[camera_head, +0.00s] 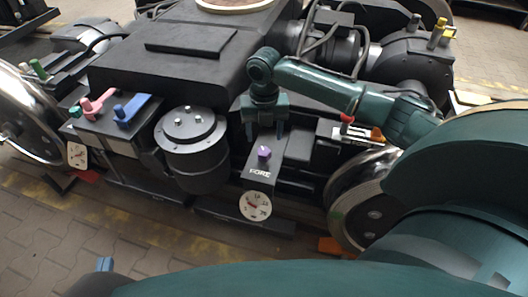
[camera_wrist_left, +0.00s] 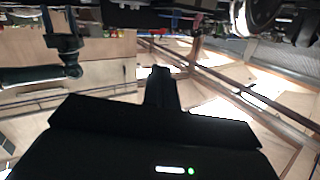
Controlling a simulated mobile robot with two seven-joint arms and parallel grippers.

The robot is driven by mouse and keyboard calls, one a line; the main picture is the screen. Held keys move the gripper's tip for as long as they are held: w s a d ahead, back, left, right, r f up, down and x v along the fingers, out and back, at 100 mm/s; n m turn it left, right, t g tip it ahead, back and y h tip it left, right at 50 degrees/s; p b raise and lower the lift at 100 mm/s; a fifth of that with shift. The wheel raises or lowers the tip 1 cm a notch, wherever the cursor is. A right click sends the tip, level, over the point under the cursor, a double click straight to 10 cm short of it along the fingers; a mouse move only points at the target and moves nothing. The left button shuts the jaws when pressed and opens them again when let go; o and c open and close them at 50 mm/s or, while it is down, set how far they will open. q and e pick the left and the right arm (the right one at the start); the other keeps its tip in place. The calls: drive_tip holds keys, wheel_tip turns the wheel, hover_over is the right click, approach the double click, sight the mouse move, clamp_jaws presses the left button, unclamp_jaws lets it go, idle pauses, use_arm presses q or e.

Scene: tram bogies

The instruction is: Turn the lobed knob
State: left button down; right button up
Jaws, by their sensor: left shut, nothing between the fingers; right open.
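The small purple knob (camera_head: 264,153) looks lobed and sits on top of a dark box (camera_head: 259,172) lettered FORE. A round white dial (camera_head: 256,205) with a red needle is below it. My right gripper (camera_head: 265,138) is open and points down just above and behind the knob in the head view, with nothing between its fingers. It also shows at the upper left of the left wrist view (camera_wrist_left: 60,14). My left gripper (camera_wrist_left: 161,72) is shut and empty in the left wrist view, away from the knob.
A dark round canister (camera_head: 190,150) stands left of the knob box. Pink (camera_head: 98,103) and blue (camera_head: 132,107) handles are further left, above another dial (camera_head: 77,155). A red-topped part (camera_head: 347,118) and a wheel (camera_head: 365,205) are on the right.

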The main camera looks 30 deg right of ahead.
sight(264, 151)
wheel_tip(264, 151, down, 6)
drive_tip(key=shift+f+b, duration=0.1)
drive_tip(key=shift+b, duration=0.8)
drive_tip(key=shift+f, duration=0.4)
use_arm(q)
drive_tip(key=shift+d+r+m+t+h, duration=0.1)
drive_tip(key=shift+d+m+t+h, duration=0.4)
drive_tip(key=shift+t+h, duration=0.25)
use_arm(e)
drive_tip(key=shift+c, duration=0.6)
